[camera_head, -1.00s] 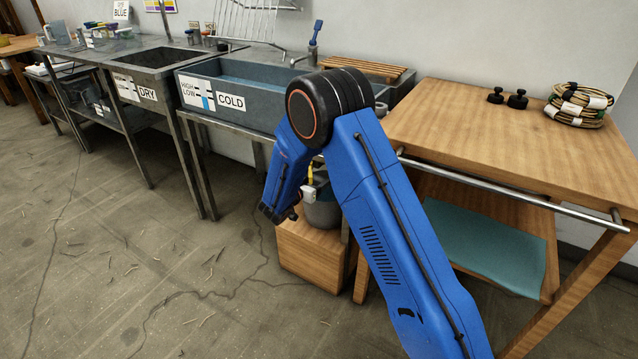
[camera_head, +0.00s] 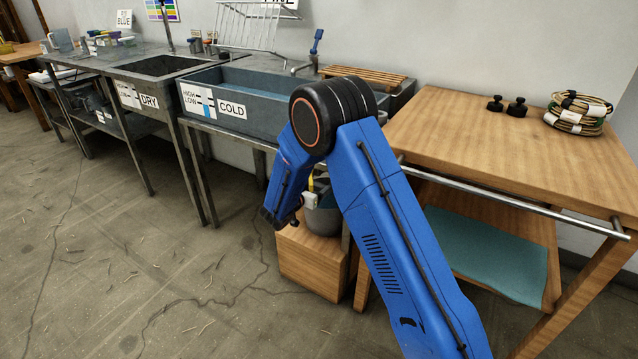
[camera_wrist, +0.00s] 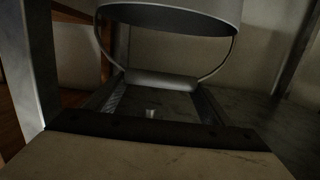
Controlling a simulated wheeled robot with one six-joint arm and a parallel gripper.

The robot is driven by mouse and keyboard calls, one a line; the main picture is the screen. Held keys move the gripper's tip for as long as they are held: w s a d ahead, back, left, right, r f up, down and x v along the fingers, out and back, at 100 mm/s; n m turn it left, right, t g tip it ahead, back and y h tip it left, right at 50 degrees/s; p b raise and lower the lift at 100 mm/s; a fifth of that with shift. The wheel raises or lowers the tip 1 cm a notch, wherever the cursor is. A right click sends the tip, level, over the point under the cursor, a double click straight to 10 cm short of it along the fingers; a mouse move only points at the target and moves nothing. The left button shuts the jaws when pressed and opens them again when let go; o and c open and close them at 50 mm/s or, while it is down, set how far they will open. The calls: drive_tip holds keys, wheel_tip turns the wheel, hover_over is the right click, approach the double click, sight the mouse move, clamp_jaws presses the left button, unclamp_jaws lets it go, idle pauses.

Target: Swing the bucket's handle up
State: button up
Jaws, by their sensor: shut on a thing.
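The grey bucket (camera_head: 325,216) stands on a wooden block below the sink, partly hidden behind my arm in the head view. In the wrist view the bucket (camera_wrist: 180,14) fills the top of the picture. Its thin wire handle loops down the picture from both sides to a grey cylindrical grip (camera_wrist: 160,80). My gripper (camera_wrist: 160,98) is shut on this handle grip, with a finger near each end. In the head view my gripper's hold on the handle is hidden by the arm.
The wooden block (camera_head: 308,262) stands beside a wooden table (camera_head: 470,140) with a metal rail (camera_head: 500,198) along its front. Metal legs and the cold sink (camera_head: 255,100) are close behind. The floor at left is open.

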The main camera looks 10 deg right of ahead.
drive_tip(key=shift+r, duration=0.2)
drive_tip(key=o, duration=1.5)
drive_tip(key=v, duration=1.7)
drive_tip(key=shift+s+a, duration=0.1)
drive_tip(key=shift+a, duration=0.15)
drive_tip(key=shift+c, duration=0.3)
